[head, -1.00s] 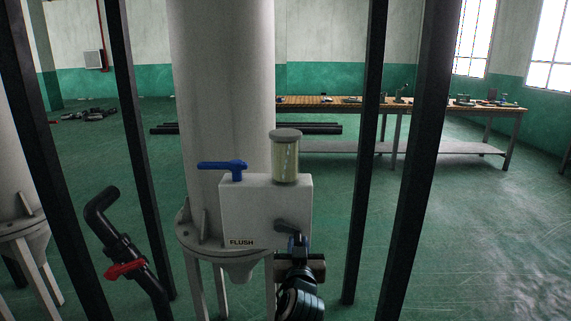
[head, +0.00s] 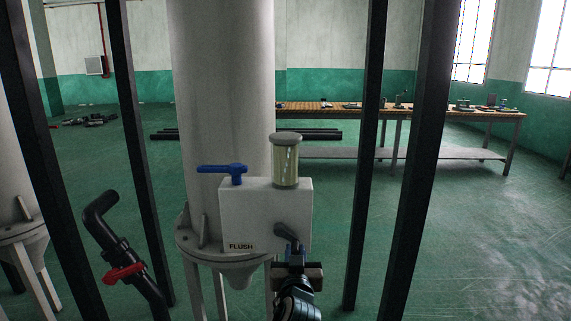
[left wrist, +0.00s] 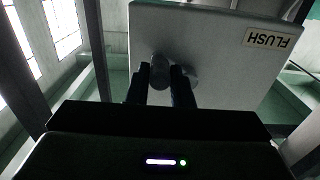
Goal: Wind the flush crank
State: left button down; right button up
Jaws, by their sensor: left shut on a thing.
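The white flush box (head: 262,205), labelled FLUSH, is mounted on a thick grey column. The dark flush crank (head: 285,231) is at the lower right of its front face, its arm slanting down and right. My left gripper (head: 296,252) is shut on the crank's handle, just in front of the box. In the left wrist view the two dark fingers (left wrist: 161,88) flank the rounded crank handle (left wrist: 158,72), with the box face behind. The fingers partly hide the crank. My right gripper does not show.
A blue lever (head: 235,170) and a clear sight glass (head: 285,165) are on top of the box. Dark upright posts (head: 367,150) stand either side. A bent black pipe with a red handle (head: 124,272) is at lower left. A workbench (head: 420,109) is behind.

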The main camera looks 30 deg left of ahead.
pick_arm(q)
jog(key=shift+f, duration=0.2)
jog(key=c, duration=1.3)
grip_release()
jog(key=shift+a, duration=0.1)
jog(key=shift+s, duration=0.1)
jog(key=shift+v, duration=3.5)
